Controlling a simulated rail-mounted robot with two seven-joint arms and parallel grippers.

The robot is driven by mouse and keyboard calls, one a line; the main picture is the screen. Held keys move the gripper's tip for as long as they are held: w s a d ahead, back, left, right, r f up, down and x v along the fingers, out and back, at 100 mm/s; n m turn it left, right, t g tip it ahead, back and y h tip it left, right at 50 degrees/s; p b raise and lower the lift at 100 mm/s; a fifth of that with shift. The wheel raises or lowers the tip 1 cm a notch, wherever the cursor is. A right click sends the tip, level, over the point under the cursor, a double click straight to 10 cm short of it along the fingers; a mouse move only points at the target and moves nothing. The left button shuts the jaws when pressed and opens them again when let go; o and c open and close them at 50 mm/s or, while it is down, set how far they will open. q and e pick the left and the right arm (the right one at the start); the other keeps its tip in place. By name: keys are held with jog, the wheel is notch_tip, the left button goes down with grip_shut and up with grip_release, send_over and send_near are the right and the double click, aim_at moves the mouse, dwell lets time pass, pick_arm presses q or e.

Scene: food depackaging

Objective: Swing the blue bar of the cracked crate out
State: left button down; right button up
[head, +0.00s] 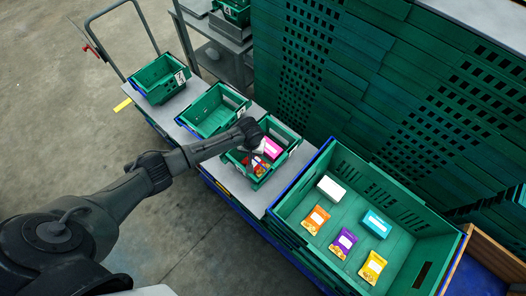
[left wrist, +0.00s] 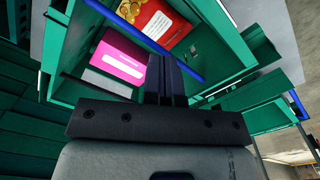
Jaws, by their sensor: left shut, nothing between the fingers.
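My left gripper (head: 257,147) is over the third small green crate (head: 283,159) on the cart; its fingers are shut and empty. In the left wrist view, the shut fingers (left wrist: 165,62) point into that crate beside its blue bar (left wrist: 150,42). The bar runs diagonally along the crate's opening, and the fingers overlap it; I cannot tell whether they touch. A pink box (left wrist: 120,56) and a red packet (left wrist: 160,22) lie inside the crate. No crack can be made out clearly. My right gripper is not in view.
Two other small green crates (head: 160,80) (head: 212,111) stand farther along the cart. A large green crate (head: 316,245) at the right holds several packets and boxes. Stacked green crates (head: 400,90) form a wall behind. Open floor (head: 50,120) lies at the left.

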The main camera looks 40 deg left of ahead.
pick_arm(q)
jog(key=shift+f+b, duration=0.55)
jog(key=shift+f, duration=0.45)
jog(key=shift+r, duration=0.15)
jog(key=shift+r+p, duration=0.15)
jog(key=shift+p, duration=0.5)
jog(key=shift+w, duration=0.2)
jog(key=shift+w+d+b, duration=0.15)
jog(key=shift+w+b, duration=0.55)
jog(key=shift+w, duration=0.4)
jog(key=shift+f, duration=0.2)
jog(key=shift+f+b, duration=0.75)
jog(key=shift+f, duration=0.4)
